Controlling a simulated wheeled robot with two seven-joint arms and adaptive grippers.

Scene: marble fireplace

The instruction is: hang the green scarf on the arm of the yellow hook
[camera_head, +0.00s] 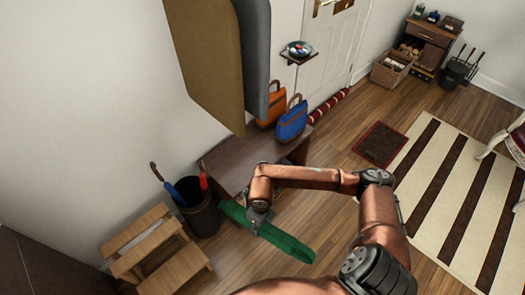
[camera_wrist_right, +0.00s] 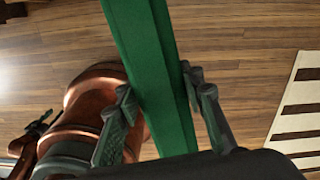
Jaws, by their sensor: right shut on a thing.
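The green scarf (camera_head: 285,240) is a long band that runs from beside the bench down to the right, over the wood floor, in the head view. My right gripper (camera_head: 257,226) is over its middle. In the right wrist view the scarf (camera_wrist_right: 145,45) passes between the two fingers of this gripper (camera_wrist_right: 158,85), which are shut on it. Whether the scarf touches the floor, I cannot tell. The yellow hook is not visible in either view. My left gripper cannot be made out.
Tan and grey hanging shapes (camera_head: 208,60) cover part of the wall above a dark bench (camera_head: 235,160). A dark umbrella bin (camera_head: 203,215) and a wooden step stool (camera_head: 160,255) stand left of the scarf.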

